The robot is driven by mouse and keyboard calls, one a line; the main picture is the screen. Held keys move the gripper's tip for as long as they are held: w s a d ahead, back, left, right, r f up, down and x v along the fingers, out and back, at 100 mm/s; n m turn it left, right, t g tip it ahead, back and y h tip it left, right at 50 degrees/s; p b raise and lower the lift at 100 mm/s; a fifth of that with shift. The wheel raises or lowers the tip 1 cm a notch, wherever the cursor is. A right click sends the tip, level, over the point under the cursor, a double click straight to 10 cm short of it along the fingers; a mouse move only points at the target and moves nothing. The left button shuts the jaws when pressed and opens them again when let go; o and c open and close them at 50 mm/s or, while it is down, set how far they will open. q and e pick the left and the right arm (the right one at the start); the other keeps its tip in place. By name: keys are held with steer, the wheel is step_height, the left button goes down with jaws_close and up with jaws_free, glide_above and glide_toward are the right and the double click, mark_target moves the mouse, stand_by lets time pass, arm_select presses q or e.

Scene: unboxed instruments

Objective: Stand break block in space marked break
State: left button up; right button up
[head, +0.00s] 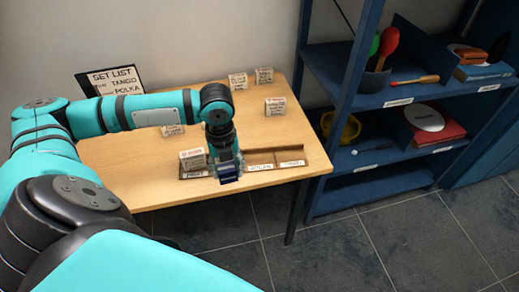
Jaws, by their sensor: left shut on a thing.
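My left gripper (228,172) points down over the front of the table, at the middle-left of a brown wooden rack (311,157). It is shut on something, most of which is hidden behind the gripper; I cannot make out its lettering. A pale lettered block (193,159) stands at the rack's left end, just left of the gripper. White labels show along the rack's front, including a middle label (260,167) and a right label (292,163). Their words are too small to read surely, and the gripper hides part of the rack. My right gripper is not in view.
Other pale blocks stand on the wooden table (130,165): two at the back (238,81) (264,76), one at the right (275,106), and one partly behind my arm (172,130). A set list board (114,80) stands at back left. Blue shelves (345,105) stand right.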

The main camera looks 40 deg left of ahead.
arm_select(q)
steer(key=shift+w+a+m, duration=0.15)
steer(key=shift+w+m, duration=0.05)
steer(key=shift+m, duration=0.1)
steer(key=w+d, duration=0.1)
steer(key=w, duration=0.4)
steer(key=w+d+f+p, duration=0.1)
steer(key=w, duration=0.3)
steer(key=w+d, duration=0.1)
steer(key=w, duration=0.4)
steer(key=shift+w+f, duration=0.25)
steer(key=shift+w, duration=0.05)
steer(key=shift+w+d, duration=0.1)
steer(key=shift+w, duration=0.15)
steer(key=shift+w+f, duration=0.1)
steer(key=shift+f, duration=0.05)
step_height(320, 180, down, 3)
steer(key=shift+p, duration=0.55)
steer(key=shift+f, duration=0.2)
